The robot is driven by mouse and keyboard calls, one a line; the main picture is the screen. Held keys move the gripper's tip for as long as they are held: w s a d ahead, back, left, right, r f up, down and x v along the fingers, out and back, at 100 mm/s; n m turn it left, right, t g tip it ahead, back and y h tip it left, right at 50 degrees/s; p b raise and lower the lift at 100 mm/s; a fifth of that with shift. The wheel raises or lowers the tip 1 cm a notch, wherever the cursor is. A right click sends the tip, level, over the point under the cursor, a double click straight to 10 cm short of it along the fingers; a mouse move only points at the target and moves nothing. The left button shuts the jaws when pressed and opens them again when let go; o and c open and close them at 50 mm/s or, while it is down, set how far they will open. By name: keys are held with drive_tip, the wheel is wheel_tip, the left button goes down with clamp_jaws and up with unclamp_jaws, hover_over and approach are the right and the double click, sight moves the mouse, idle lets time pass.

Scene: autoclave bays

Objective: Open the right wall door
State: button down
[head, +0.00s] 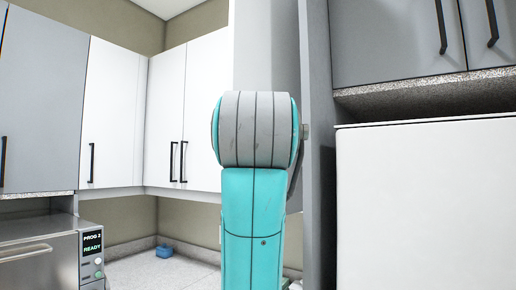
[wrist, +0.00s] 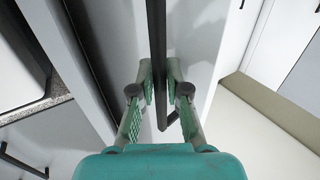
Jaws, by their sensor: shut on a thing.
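A black bar handle (wrist: 156,30) runs down the middle of the wrist view on a pale door panel (wrist: 197,45). My gripper (wrist: 161,76) is shut on this handle, one green finger on each side, near its bent lower end. In the head view my arm's teal and grey link stands in front and hides my gripper and the handle. A pale upright panel (head: 265,45) shows above and behind the arm. I cannot tell from the head view how far the held door stands from its frame.
White wall cabinets (head: 112,115) with black handles line the left and back. Grey cabinet doors (head: 395,40) hang at upper right above a white box-like unit (head: 425,205). A steel autoclave (head: 40,262) with a lit display stands lower left. A blue item (head: 164,251) lies on the counter.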

drive_tip(key=c, duration=1.4)
unclamp_jaws()
drive_tip(key=s, duration=1.2)
drive_tip(key=shift+d, duration=0.3)
